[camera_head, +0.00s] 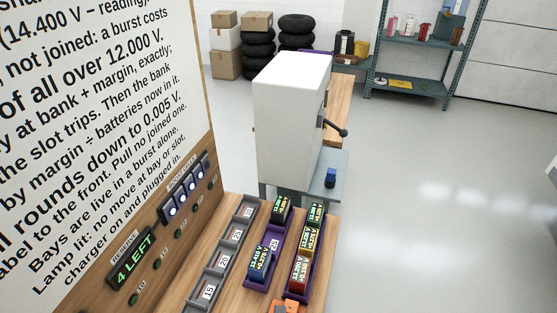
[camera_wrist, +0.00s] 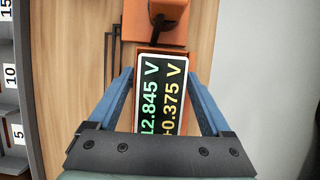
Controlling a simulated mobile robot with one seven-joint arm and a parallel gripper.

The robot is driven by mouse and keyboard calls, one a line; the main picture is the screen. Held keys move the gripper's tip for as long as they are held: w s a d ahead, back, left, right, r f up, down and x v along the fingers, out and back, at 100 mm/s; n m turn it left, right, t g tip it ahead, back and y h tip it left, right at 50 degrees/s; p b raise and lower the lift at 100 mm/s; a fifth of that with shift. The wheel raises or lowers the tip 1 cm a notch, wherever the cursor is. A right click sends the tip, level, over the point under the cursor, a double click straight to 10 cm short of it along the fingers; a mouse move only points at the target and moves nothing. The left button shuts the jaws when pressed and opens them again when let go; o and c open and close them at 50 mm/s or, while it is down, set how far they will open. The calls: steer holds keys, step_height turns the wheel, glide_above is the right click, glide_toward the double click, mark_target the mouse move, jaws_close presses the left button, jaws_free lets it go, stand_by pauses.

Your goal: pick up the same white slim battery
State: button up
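In the wrist view, a slim battery with a white edge (camera_wrist: 187,62) and a dark display face reads 12.845 V and +0.375 V. It sits in an orange holder (camera_wrist: 150,51), and its lower end is hidden behind my gripper's dark crossbar. My gripper (camera_wrist: 160,76) has its blue fingers spread, one on each side of the battery and holder. I see no clear grip on the battery. In the head view, only the edge of an orange unit (camera_head: 292,306) shows at the bottom; neither the white battery nor my gripper is visible there.
Purple trays (camera_head: 282,277) hold several coloured batteries, including a blue one (camera_head: 260,264) and a red one (camera_head: 299,272). Grey numbered slots (camera_head: 209,291) stand left of them, beside a panel with a "4 LEFT" display (camera_head: 135,262). A white cabinet (camera_head: 290,125) stands behind. Open floor lies right.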

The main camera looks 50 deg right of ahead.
jaws_close()
steer(key=shift+r, duration=0.2)
stand_by(0.4)
